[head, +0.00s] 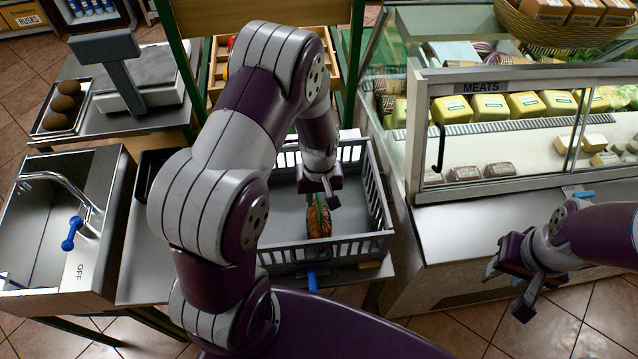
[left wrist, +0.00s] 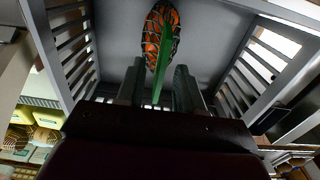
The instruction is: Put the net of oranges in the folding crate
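The net of oranges (head: 319,220) lies on the floor of the grey folding crate (head: 385,205). Its green tail points up towards my left gripper (head: 318,190). In the left wrist view, the net (left wrist: 160,32) shows beyond the fingertips of my left gripper (left wrist: 157,85), inside the crate walls (left wrist: 72,45). The green tail runs between the two fingers, which stand apart with a gap on both sides of it. My left gripper is open, inside the crate just above the net. My right gripper (head: 512,284) is away to the right, empty, with its fingers apart.
A glass meat counter (head: 500,125) stands right of the crate. A sink (head: 50,230) and a scale (head: 140,80) are to the left. A wooden produce bin (head: 222,62) is behind the crate. Tiled floor (head: 455,325) shows in front of the counter.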

